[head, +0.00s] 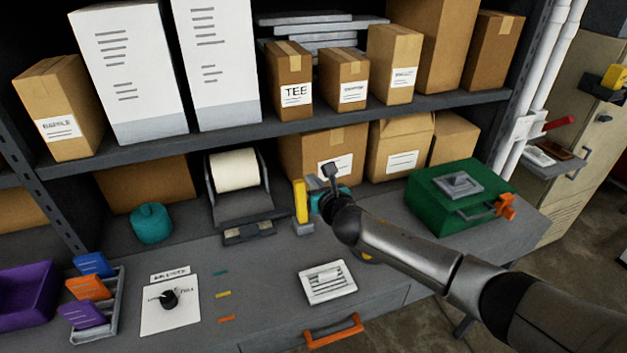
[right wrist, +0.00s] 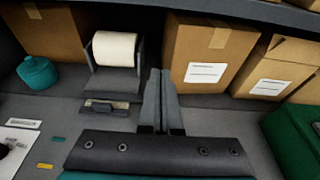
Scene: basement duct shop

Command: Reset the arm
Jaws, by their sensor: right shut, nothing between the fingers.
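My right arm comes in from the right in the head view and reaches over the grey workbench (head: 390,290). My right gripper (head: 331,172) is a small dark shape at its end, beside a teal band on the wrist. In the right wrist view the two grey fingers of the right gripper (right wrist: 152,100) lie together with nothing between them. They point toward the back of the bench, between the paper roll holder and a cardboard box. My left arm and gripper are in neither view.
A yellow upright item (head: 300,201) stands close left of the gripper. A paper roll (head: 235,171), teal pot (head: 151,223), green case (head: 445,207), dial panel (head: 170,318) and white card (head: 327,283) are on the bench. A shelf (head: 225,137) with boxes overhangs the back.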

